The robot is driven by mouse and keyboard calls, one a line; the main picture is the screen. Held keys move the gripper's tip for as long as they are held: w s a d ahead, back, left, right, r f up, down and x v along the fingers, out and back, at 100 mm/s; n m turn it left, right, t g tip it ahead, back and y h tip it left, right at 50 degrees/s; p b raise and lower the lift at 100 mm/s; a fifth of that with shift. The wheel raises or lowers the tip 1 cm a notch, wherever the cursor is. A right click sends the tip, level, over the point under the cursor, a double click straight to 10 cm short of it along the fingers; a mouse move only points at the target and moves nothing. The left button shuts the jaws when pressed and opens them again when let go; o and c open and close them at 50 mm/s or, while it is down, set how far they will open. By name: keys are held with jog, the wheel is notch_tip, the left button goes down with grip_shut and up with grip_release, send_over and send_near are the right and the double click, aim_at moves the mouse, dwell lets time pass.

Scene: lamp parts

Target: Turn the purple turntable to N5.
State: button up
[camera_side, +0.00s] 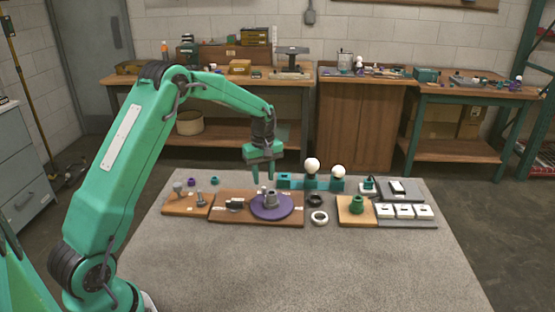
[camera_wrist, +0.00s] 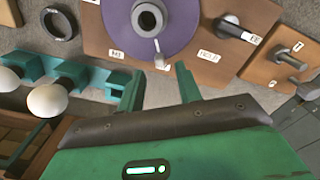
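The purple turntable (camera_side: 271,207) is a flat disc on a brown wooden board (camera_side: 231,216), with a grey metal hub in its middle. In the wrist view the turntable (camera_wrist: 168,28) fills the top middle. The label N1 (camera_wrist: 116,54) is left of the peg; I cannot make out a label N5. My gripper (camera_side: 262,179) hangs above and behind the turntable, fingers pointing down. In the wrist view its two fingers (camera_wrist: 160,86) are apart with nothing between them.
A teal holder with white bulbs (camera_side: 311,173) stands behind the board. A black ring (camera_side: 316,201) and a white ring (camera_side: 319,217) lie to its right. A wooden block with a green part (camera_side: 357,207) and white switches (camera_side: 404,211) are farther right. The front tabletop is clear.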

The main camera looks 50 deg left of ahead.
aim_at(264, 187)
jog(key=shift+f, duration=1.9)
grip_shut()
